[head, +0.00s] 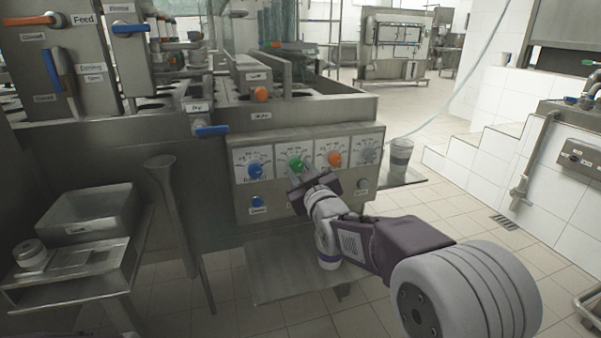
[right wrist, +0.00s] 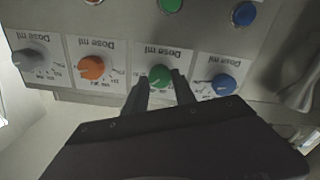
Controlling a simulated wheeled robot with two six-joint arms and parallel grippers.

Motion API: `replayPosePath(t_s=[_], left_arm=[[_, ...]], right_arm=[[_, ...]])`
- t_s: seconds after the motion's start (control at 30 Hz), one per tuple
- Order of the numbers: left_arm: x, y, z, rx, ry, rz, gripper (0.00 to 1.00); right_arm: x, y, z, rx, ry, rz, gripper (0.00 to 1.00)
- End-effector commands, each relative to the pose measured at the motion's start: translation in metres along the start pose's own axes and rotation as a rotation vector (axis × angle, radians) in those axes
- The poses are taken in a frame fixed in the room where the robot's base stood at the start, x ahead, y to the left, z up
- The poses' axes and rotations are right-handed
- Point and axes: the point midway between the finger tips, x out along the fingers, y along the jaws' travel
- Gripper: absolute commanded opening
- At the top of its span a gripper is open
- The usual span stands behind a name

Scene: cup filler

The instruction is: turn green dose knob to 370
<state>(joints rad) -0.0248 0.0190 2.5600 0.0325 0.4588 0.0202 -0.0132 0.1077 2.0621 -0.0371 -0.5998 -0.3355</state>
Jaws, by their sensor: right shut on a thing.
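The green dose knob (head: 296,164) is on the front panel, second from the left in a row of dials. It also shows in the right wrist view (right wrist: 160,77), where the picture is upside down. My right gripper (head: 300,174) is at the knob, its two fingers on either side of it, shut on it. The fingertips also show in the right wrist view (right wrist: 160,82). The dial numbers are too small to read. My left gripper is not in view.
A blue knob (head: 255,171) and an orange knob (head: 335,158) sit close on either side. A grey knob (head: 369,155) is at the right end. Buttons lie below the dials, including a blue one (head: 257,201). A cup (head: 400,156) stands on a shelf right of the panel.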

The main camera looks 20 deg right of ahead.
Motion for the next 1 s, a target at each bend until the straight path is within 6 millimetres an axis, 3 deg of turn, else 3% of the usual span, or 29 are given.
replayPosePath(t_s=[0.4,0.43,0.5,0.83,1.0], left_arm=[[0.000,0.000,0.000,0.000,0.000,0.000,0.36],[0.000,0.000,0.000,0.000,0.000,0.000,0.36],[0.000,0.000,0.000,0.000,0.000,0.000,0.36],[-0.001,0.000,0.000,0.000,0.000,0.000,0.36],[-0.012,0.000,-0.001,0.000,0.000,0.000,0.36]], right_arm=[[0.000,0.000,0.000,-0.008,-0.001,-0.001,0.00],[0.000,0.000,0.000,-0.008,-0.001,-0.001,0.37],[0.000,0.000,0.000,-0.008,-0.001,-0.001,0.54],[-0.003,0.000,-0.001,-0.007,-0.001,0.000,0.54],[-0.031,0.002,-0.004,-0.007,-0.001,0.000,0.54]])
